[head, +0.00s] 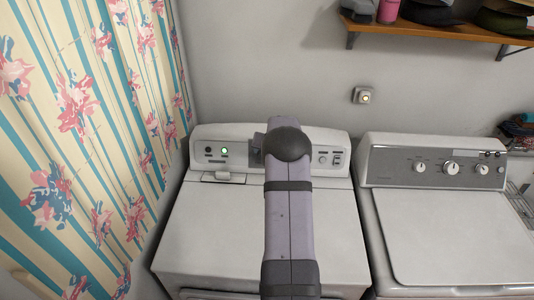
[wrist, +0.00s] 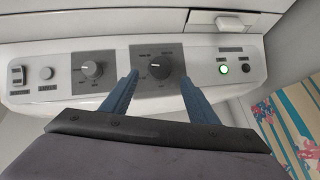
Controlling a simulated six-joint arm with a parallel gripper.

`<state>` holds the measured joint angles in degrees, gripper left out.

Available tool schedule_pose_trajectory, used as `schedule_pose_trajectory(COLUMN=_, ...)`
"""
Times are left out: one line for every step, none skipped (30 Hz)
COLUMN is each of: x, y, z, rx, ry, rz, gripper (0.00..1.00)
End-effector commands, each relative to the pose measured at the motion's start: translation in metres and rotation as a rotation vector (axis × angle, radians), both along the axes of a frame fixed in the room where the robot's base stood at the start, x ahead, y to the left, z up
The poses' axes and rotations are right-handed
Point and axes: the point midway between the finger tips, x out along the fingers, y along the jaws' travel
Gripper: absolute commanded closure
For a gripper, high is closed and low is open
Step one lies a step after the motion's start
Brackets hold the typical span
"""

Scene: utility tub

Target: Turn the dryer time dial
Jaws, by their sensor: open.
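The dryer's control panel (head: 208,136) runs along the back of the left machine in the head view. In the wrist view, which sees the panel inverted, a larger round dark dial (wrist: 158,67) with a pale pointer sits on a dark grey plate. My gripper (wrist: 159,80) is open, with one blue finger to each side of this dial in the picture. I cannot tell whether either finger touches it. A smaller dial (wrist: 91,69) sits on another grey plate to the left. In the head view my arm hides the middle of the panel and both dials.
A green-lit button (wrist: 223,69) and a dark button (wrist: 245,68) lie right of the larger dial. A washer (head: 455,225) stands right of the dryer. A floral curtain (head: 75,130) hangs at left, and a wooden shelf (head: 440,32) is above.

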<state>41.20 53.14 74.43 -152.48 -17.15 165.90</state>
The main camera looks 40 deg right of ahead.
Motion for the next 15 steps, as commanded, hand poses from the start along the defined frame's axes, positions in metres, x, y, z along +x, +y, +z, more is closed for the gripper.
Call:
schedule_pose_trajectory(x=-0.001, y=0.000, z=0.000, rx=0.000, ry=0.000, rz=0.000, gripper=0.46)
schedule_pose_trajectory(x=-0.001, y=0.000, z=0.000, rx=0.000, ry=0.000, rz=0.000, gripper=0.46)
schedule_pose_trajectory(x=-0.001, y=0.000, z=0.000, rx=0.001, ry=0.001, rz=0.000, gripper=0.46)
schedule_pose_trajectory(x=-0.001, y=0.000, z=0.000, rx=0.001, ry=0.001, rz=0.000, gripper=0.46)
schedule_pose_trajectory(x=-0.001, y=0.000, z=0.000, rx=0.001, ry=0.001, rz=0.000, gripper=0.46)
schedule_pose_trajectory(x=-0.001, y=0.000, z=0.000, rx=0.001, ry=0.001, rz=0.000, gripper=0.46)
schedule_pose_trajectory(x=-0.001, y=0.000, z=0.000, rx=0.001, ry=0.001, rz=0.000, gripper=0.46)
schedule_pose_trajectory(x=-0.001, y=0.000, z=0.000, rx=0.001, ry=0.001, rz=0.000, gripper=0.46)
schedule_pose_trajectory(x=-0.001, y=0.000, z=0.000, rx=0.001, ry=0.001, rz=0.000, gripper=0.46)
schedule_pose_trajectory(x=-0.001, y=0.001, z=0.000, rx=0.002, ry=0.001, rz=0.000, gripper=0.46)
schedule_pose_trajectory(x=-0.001, y=0.001, z=-0.001, rx=0.006, ry=0.000, rz=-0.002, gripper=0.46)
schedule_pose_trajectory(x=-0.001, y=0.003, z=-0.004, rx=0.015, ry=0.000, rz=-0.005, gripper=0.46)
schedule_pose_trajectory(x=-0.002, y=0.005, z=-0.006, rx=0.025, ry=-0.001, rz=-0.008, gripper=0.46)
schedule_pose_trajectory(x=-0.002, y=0.007, z=-0.009, rx=0.039, ry=-0.002, rz=-0.013, gripper=0.46)
schedule_pose_trajectory(x=-0.003, y=0.012, z=-0.015, rx=0.065, ry=-0.005, rz=-0.022, gripper=0.46)
